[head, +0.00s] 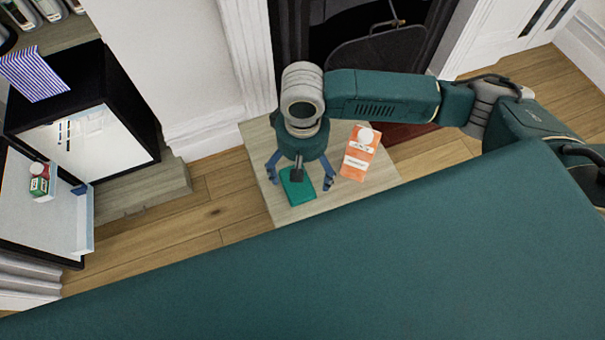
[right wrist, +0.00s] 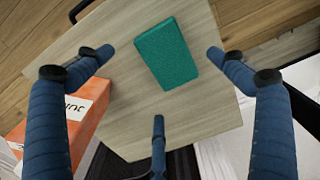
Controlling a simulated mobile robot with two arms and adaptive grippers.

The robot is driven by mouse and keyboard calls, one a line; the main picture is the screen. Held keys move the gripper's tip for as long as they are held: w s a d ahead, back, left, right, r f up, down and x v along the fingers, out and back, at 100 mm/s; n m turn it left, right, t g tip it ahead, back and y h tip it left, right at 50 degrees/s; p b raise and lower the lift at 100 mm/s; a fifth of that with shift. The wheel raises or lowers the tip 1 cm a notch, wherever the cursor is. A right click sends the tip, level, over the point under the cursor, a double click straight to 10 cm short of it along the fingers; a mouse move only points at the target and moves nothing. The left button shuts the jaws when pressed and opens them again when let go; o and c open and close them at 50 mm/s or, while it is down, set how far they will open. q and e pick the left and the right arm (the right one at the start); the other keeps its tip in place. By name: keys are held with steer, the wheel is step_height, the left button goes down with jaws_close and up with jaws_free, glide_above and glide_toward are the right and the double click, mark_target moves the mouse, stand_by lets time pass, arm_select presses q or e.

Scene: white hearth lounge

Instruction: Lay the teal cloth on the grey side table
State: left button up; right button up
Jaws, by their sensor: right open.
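The teal cloth (head: 297,190), a small folded rectangle, lies flat on the pale grey wood-topped side table (head: 255,138). It also shows in the right wrist view (right wrist: 167,54), with bare tabletop (right wrist: 120,30) around it. My right gripper (head: 301,178) is directly over the cloth, pointing down. Its fingers are spread wide and empty in the right wrist view (right wrist: 160,55), apart from the cloth. The gripper hides part of the cloth and table in the head view. My left gripper is not in view.
An orange-and-white carton (head: 358,162) stands on the table close to the right of my gripper. A dark fireplace (head: 365,35) is behind. At left, a black cabinet (head: 120,110) has an open white-lined door (head: 30,220) carrying a small box (head: 40,182).

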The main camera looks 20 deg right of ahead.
step_height(320, 180, up, 8)
steer(key=shift+f, duration=0.25)
steer(key=shift+s+f, duration=0.1)
stand_by(0.4)
